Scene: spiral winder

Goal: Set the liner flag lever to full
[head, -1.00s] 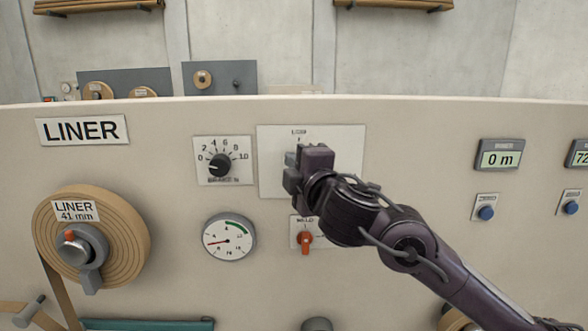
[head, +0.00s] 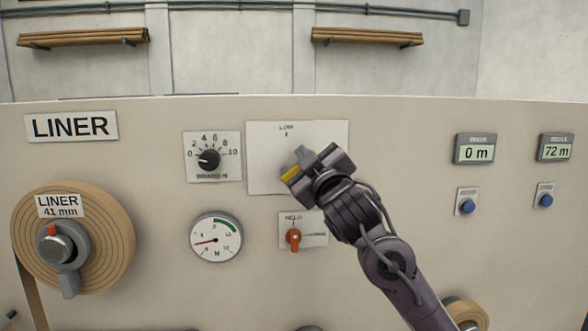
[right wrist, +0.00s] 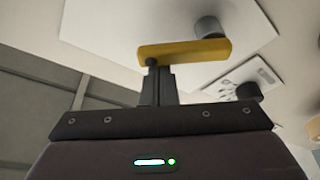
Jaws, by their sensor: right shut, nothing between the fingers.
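The liner flag lever is a yellow bar (right wrist: 185,52) on a grey round hub (right wrist: 208,27). The hub stands out from a white plate (head: 265,150) on the panel. In the head view the yellow lever (head: 290,173) shows just left of my right gripper (head: 304,172), which hides part of it. My right gripper is shut and empty. In the right wrist view its closed fingers (right wrist: 158,84) are at the bar's free end, touching or very close; I cannot tell which. The small marking at the plate's top is too blurred to read fully. My left gripper is not in view.
A black dial (head: 208,160) and a gauge (head: 216,238) sit left of the plate. A red switch (head: 293,238) is below it. Blue buttons (head: 467,206) and displays (head: 475,150) are at the right. The liner roll (head: 75,240) is at the left.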

